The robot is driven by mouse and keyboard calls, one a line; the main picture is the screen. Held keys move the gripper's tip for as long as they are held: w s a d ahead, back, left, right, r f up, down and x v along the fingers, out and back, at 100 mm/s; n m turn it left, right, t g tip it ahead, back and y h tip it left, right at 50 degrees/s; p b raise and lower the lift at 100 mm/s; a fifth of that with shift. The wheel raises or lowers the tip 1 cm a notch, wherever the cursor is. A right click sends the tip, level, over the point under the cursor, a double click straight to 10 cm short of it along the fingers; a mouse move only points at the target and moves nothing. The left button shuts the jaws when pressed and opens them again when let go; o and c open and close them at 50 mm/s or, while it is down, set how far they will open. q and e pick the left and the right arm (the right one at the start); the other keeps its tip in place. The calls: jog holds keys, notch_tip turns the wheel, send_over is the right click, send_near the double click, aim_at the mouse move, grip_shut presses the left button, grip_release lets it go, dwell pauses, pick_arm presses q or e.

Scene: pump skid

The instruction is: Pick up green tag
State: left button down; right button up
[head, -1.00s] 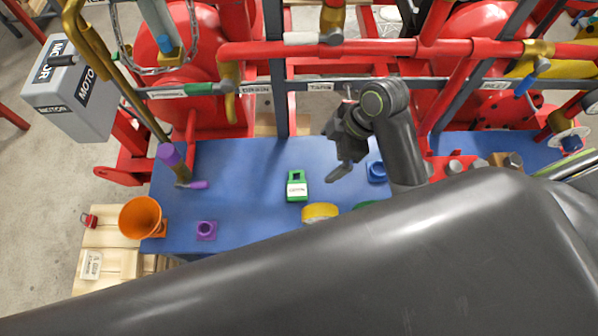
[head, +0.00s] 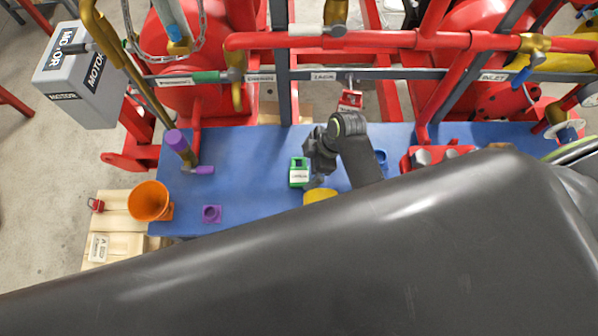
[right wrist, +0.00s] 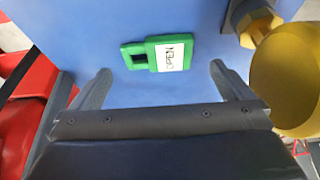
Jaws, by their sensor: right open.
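The green tag (head: 298,171) lies flat on the blue bench top (head: 240,160), with a white label on it. In the right wrist view the green tag (right wrist: 160,53) lies ahead of and between the fingertips, its label reading "OPEN". My right gripper (head: 316,176) is just right of the tag in the head view. In the right wrist view the right gripper (right wrist: 160,80) is open and empty, its fingers apart and not around the tag. My left gripper is not in view.
A yellow round thing (head: 320,195) stands close to the tag; it looms at right in the wrist view (right wrist: 288,80). Red pipes (head: 380,40) cross behind the bench.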

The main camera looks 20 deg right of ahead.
aim_at(300, 171)
jog(key=shift+p+x, duration=0.55)
jog(key=shift+x, duration=1.5)
jog(key=shift+w, duration=0.2)
jog(key=c, duration=0.9)
